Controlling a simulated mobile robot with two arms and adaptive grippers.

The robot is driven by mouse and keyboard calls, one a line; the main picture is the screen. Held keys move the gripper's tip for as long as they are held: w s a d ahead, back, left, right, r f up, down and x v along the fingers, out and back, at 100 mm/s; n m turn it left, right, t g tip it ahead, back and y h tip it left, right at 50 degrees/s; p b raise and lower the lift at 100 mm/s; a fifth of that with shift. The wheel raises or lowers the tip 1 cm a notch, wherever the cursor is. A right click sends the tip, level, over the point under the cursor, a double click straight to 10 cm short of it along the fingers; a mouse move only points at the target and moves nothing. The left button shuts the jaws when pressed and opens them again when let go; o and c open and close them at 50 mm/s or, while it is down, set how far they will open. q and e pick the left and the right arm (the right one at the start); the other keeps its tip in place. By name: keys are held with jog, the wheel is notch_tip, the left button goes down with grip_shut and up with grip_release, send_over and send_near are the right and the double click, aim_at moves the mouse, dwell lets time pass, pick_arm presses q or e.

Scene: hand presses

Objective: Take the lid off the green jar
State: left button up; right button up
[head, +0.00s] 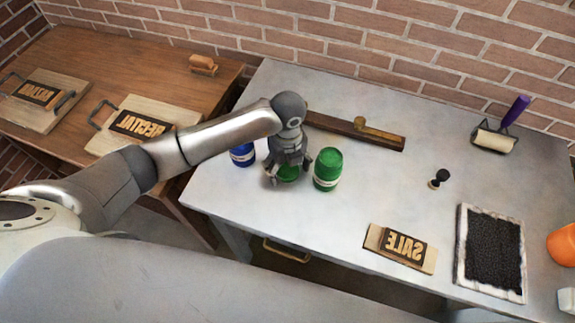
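A green jar (327,169) with a pale label band stands upright on the pale table, its green top showing. My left gripper (288,172) points down just left of it, over a second green round thing (289,176). The fingers hide much of that second thing, so I cannot tell whether it is a lid or the top of another jar. I also cannot tell whether the fingers are closed on it. My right gripper is not in view.
A blue jar (242,154) stands left of my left gripper. A long wooden bar (350,130) lies behind.

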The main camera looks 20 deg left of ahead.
aim_at(287, 170)
pick_arm(q)
jog(key=shift+r, duration=0.25)
jog(key=shift+w+r, duration=0.1)
jog(key=shift+r, duration=0.2)
notch_tip(287, 170, up, 11)
jog(key=b, duration=0.2)
jog(key=shift+r+b, duration=0.15)
jog(key=shift+b, duration=0.15)
